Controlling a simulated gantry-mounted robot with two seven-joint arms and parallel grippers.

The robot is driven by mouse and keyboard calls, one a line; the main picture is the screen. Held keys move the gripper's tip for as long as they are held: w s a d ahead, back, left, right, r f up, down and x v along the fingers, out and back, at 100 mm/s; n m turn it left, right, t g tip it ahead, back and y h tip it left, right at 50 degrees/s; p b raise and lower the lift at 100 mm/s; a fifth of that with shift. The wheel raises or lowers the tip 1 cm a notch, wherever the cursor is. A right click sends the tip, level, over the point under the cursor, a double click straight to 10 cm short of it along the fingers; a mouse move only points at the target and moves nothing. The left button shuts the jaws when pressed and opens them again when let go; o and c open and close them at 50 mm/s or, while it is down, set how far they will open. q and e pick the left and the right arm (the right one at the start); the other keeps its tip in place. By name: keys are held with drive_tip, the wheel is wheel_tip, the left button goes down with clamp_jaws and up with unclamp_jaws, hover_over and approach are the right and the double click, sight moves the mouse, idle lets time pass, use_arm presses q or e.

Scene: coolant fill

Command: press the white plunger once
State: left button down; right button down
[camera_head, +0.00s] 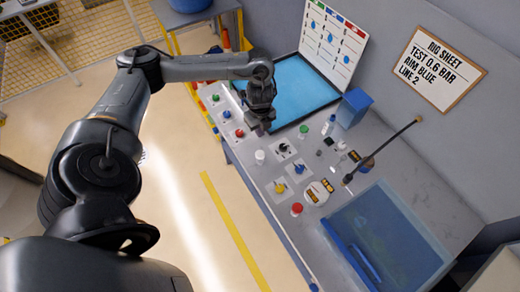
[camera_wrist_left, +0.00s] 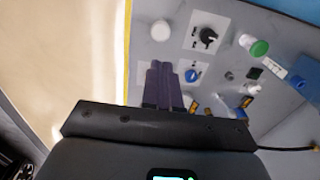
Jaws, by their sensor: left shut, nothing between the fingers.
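The white plunger (camera_head: 260,156) stands upright on the grey bench near its front edge. It also shows in the left wrist view (camera_wrist_left: 160,31), beyond my fingertips. My left gripper (camera_head: 262,126) is shut and empty, with its fingers together in the wrist view (camera_wrist_left: 163,70). In the head view it is above the bench, just up from the plunger, with a visible gap between them. I cannot tell its exact height. My right gripper is not in view.
A black knob (camera_head: 283,148) and a blue knob (camera_head: 299,169) sit close right of the plunger. Yellow (camera_head: 279,187) and red (camera_head: 297,208) buttons are nearer the front. A blue tray (camera_head: 296,82) lies behind the gripper, and a clear blue bin (camera_head: 400,232) stands right.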

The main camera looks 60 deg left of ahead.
sight(260, 154)
use_arm(q)
drive_tip(key=shift+f, duration=0.1)
